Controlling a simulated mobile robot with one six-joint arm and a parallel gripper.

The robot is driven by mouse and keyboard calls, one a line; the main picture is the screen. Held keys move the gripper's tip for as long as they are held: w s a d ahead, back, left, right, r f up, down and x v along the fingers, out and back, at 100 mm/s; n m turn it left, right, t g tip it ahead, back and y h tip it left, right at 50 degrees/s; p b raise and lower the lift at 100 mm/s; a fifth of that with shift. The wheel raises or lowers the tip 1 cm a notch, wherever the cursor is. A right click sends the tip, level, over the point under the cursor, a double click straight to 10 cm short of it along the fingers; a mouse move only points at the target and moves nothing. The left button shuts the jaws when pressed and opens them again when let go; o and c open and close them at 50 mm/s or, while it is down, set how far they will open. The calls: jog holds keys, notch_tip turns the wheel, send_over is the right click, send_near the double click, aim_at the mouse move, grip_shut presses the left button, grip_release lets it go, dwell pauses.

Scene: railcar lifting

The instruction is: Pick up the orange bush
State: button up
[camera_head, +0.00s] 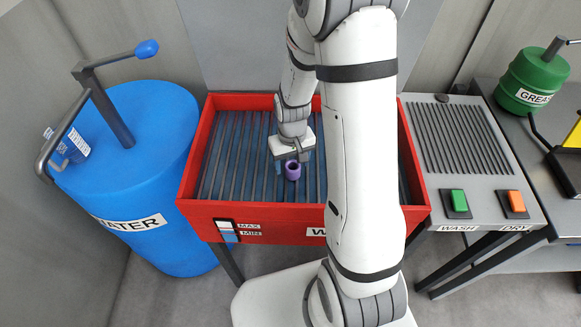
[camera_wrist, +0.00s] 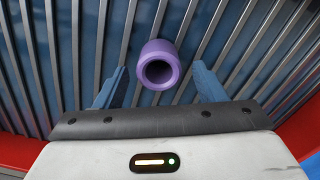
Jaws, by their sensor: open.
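No orange bush shows in either view. A purple hollow bush (camera_head: 292,171) stands on the slatted grate of the red wash tub (camera_head: 270,231). In the wrist view the purple bush (camera_wrist: 158,50) shows its round open end facing the camera. My gripper (camera_head: 291,159) is over the tub, pointing down, right at the purple bush. In the wrist view my gripper (camera_wrist: 160,70) has its two blue fingers apart, one on each side of the bush, with gaps to it. Nothing is held. My arm hides part of the tub's right side.
A blue water barrel (camera_head: 150,190) with a pump lever stands left of the tub. A grey panel with a green wash button (camera_head: 457,200) and an orange dry button (camera_head: 516,201) is on the right. A green grease can (camera_head: 533,78) stands beyond it.

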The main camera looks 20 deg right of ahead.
jog(key=shift+f, duration=0.8)
grip_shut()
jog(key=shift+r, duration=0.15)
